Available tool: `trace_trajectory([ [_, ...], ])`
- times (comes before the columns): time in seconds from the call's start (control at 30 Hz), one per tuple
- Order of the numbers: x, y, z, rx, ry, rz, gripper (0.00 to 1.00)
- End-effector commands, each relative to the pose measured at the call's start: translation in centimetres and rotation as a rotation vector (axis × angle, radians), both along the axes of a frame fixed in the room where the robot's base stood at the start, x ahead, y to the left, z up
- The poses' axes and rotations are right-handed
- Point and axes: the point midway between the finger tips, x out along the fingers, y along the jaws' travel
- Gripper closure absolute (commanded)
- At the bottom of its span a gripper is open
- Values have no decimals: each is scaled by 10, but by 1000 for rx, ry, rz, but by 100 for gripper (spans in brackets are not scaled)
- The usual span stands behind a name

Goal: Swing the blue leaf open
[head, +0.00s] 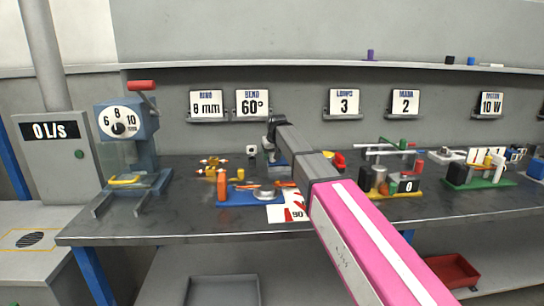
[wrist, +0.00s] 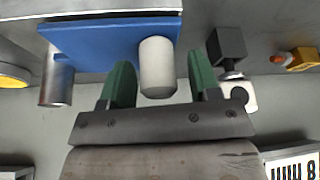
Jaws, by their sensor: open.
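The blue leaf (wrist: 100,42) is a flat blue panel across the top left of the wrist view. A pale rounded post (wrist: 157,65) stands out in front of it, apparently its handle. My gripper (wrist: 161,80) is open, with one green finger on each side of the post. I cannot tell whether either finger touches it. A metal cylinder (wrist: 57,82) sits at the leaf's left end. In the head view my arm reaches to the back of the bench and hides most of the leaf and my fingertips.
A black block (wrist: 227,45) and a white block with a dark round spot (wrist: 238,95) lie close right of the fingers. On the bench (head: 150,222), a blue tray with orange parts (head: 238,196) is left of my arm and a yellow-based fixture (head: 395,190) right.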

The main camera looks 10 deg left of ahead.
Motion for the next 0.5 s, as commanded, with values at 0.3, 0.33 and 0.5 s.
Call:
trace_trajectory([
  [0.3,0,0,-1,0,0,0,60],
  [0.33,0,0,-1,0,0,0,69],
  [0.5,0,0,-1,0,0,0,100],
])
